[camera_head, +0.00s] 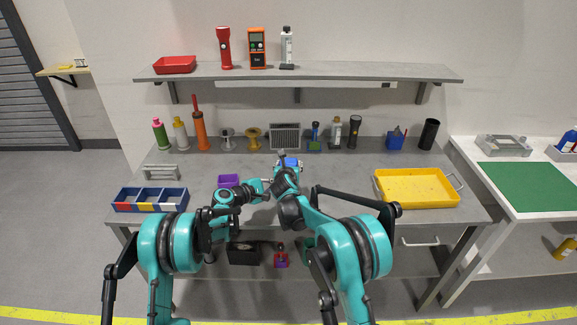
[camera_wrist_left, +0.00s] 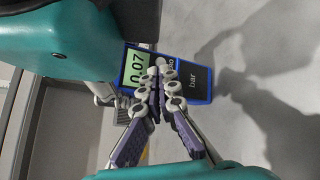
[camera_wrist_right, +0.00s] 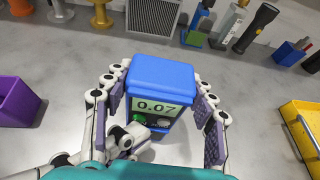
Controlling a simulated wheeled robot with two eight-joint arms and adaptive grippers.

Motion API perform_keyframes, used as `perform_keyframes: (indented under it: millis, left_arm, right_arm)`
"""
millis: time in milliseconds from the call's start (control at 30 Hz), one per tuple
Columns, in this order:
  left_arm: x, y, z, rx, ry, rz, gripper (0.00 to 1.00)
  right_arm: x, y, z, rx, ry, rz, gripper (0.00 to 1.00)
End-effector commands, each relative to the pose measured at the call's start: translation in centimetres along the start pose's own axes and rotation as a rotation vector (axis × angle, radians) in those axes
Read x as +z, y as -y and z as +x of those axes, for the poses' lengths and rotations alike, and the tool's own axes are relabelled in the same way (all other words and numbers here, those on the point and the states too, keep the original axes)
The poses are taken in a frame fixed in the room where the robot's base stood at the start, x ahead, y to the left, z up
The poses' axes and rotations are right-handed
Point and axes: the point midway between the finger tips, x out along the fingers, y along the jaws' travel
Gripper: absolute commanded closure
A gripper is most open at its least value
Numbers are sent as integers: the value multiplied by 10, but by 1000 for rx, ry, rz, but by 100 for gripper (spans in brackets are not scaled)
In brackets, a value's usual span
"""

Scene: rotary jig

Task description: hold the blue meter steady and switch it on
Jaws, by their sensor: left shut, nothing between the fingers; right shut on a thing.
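The blue meter (camera_wrist_right: 162,74) stands upright on the grey table; it also shows in the head view (camera_head: 291,162). Its lit display (camera_wrist_right: 160,107) reads 0.07. My right gripper (camera_wrist_right: 162,88) is shut on it, one finger on each side. My left gripper (camera_wrist_left: 158,68) is shut and empty, its fingertips at the front face of the meter (camera_wrist_left: 198,80), over the area below the display. In the right wrist view those fingertips are beside a green button (camera_wrist_right: 139,118); I cannot tell whether they touch it.
A purple bin (camera_head: 229,181) and a blue divided tray (camera_head: 150,199) lie to the left, a yellow tray (camera_head: 418,188) to the right. Several tools and spools line the table's back, including a black flashlight (camera_wrist_right: 257,27). The table between meter and yellow tray is clear.

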Motion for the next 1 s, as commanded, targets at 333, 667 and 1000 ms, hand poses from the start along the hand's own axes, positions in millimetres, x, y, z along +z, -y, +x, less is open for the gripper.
perform_keyframes:
  millis: [333,667,1000]
  left_arm:
    - [3,3,-4,0,0,0,100]
    - [20,20,-28,0,0,0,100]
    - [31,31,-42,0,0,0,100]
  right_arm:
    - [0,0,0,0,0,0,78]
    - [0,0,0,0,0,0,78]
    - [0,0,0,0,0,0,78]
